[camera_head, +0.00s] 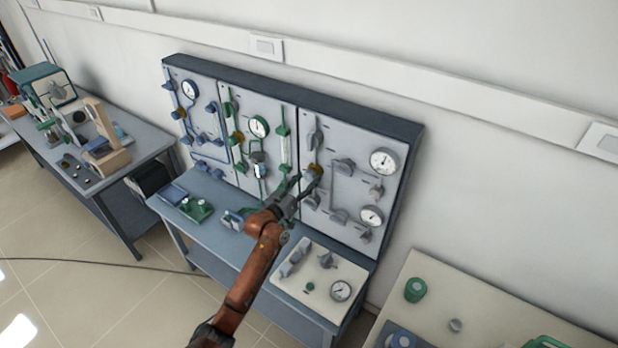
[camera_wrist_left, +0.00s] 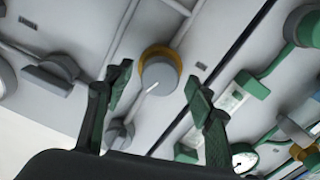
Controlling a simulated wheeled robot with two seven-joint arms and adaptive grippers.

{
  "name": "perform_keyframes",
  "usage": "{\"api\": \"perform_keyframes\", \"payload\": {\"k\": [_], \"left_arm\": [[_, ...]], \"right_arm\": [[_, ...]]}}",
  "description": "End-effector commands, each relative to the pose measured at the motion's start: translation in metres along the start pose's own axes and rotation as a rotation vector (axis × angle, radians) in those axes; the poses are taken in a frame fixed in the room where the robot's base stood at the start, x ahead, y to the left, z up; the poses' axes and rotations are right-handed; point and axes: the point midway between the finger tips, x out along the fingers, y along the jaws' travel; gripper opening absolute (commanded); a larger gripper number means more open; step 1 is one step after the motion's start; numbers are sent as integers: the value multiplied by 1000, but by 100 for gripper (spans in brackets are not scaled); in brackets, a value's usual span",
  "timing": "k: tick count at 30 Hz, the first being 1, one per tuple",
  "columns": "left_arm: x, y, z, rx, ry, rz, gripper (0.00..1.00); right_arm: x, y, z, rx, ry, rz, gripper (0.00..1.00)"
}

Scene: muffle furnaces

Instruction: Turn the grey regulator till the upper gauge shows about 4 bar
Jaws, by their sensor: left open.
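The grey regulator (camera_head: 311,174) is a round knob with a yellow collar on the right-hand grey panel. In the left wrist view the regulator (camera_wrist_left: 161,74) shows face-on, with a pale pointer mark on it. My left gripper (camera_head: 298,187) is at the panel, close by the regulator. In the left wrist view its green fingers (camera_wrist_left: 158,84) are open, one on each side of the knob in the picture, with visible gaps. I cannot tell how far off the knob is in depth. The upper gauge (camera_head: 384,161) is a white dial at the panel's upper right; its reading is too small to tell.
A lower gauge (camera_head: 372,216) and several grey valves share the panel. Green fittings cover the middle panel (camera_head: 258,105), blue ones the left panel (camera_head: 203,76). A pale board (camera_head: 325,287) with another gauge lies on the bench below my arm.

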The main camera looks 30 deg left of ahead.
Motion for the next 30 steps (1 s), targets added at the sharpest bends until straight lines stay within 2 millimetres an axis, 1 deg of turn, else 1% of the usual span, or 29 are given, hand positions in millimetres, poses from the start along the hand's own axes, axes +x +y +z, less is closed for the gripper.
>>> {"api": "perform_keyframes", "payload": {"k": [1, 6, 14, 17, 30], "left_arm": [[7, 0, -1, -1, 0, 0, 50], [18, 0, 0, 0, 0, -1, 50], [19, 0, 1, 1, -1, -1, 50], [19, 0, 1, 1, -1, -1, 45], [19, 0, 1, 1, -1, -1, 14]], "right_arm": [[-1, 1, 0, 0, 0, 1, 40], [-2, 3, 0, 1, 0, 4, 40], [-2, 3, 0, 1, 1, 3, 40], [-2, 3, 0, 1, 1, 3, 40], [-1, -5, -2, 3, 3, -5, 40]]}}
